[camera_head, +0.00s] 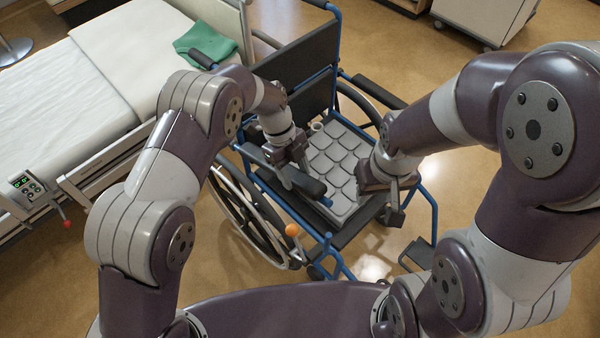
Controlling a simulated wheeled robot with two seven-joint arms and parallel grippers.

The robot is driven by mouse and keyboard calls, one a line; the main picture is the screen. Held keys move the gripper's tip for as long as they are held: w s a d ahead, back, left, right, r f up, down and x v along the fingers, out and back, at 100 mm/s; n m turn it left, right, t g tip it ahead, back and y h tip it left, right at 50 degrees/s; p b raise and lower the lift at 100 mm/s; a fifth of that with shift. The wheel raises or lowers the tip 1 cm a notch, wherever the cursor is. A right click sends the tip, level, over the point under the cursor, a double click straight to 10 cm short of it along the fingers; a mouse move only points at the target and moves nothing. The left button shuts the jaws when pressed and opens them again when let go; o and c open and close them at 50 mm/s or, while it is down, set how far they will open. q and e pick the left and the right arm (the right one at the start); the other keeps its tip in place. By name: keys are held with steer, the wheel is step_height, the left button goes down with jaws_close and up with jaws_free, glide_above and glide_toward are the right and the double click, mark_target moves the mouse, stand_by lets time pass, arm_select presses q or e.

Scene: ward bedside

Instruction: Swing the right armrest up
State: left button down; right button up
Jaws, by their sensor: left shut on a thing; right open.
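A blue-framed wheelchair (333,60) faces me, with its dark backrest at the far side. Its armrest at picture left has a dark pad (308,186) and lies roughly level. My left gripper (292,176) is shut on this armrest, and its fingers partly hide the pad. The other armrest (378,91), at picture right, also lies roughly level, with nothing gripping it. My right gripper (392,203) is open and empty, over the front right part of the seat. I cannot tell whether it touches anything there.
A grey quilted cushion (335,160) lies on the seat. An orange-knobbed lever (292,230) stands by the left wheel. A bed (75,85) with a green cloth (207,42) stands close at left. A white cabinet (485,15) is behind. Floor at right is clear.

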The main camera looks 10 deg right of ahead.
arm_select(q)
steer(key=shift+w+a+r, duration=0.1)
steer(key=shift+w+r, duration=0.05)
arm_select(e)
steer(key=shift+r, duration=0.3)
arm_select(q)
steer(key=shift+c, duration=2.2)
jaws_free()
steer(key=shift+r+p, duration=0.35)
steer(key=shift+r, duration=0.1)
steer(key=p+v, duration=1.1)
steer(key=p, duration=0.3)
steer(key=shift+w+a+r, duration=0.2)
steer(key=shift+a+r, duration=0.05)
steer(key=shift+r, duration=0.1)
arm_select(e)
step_height(320, 180, up, 15)
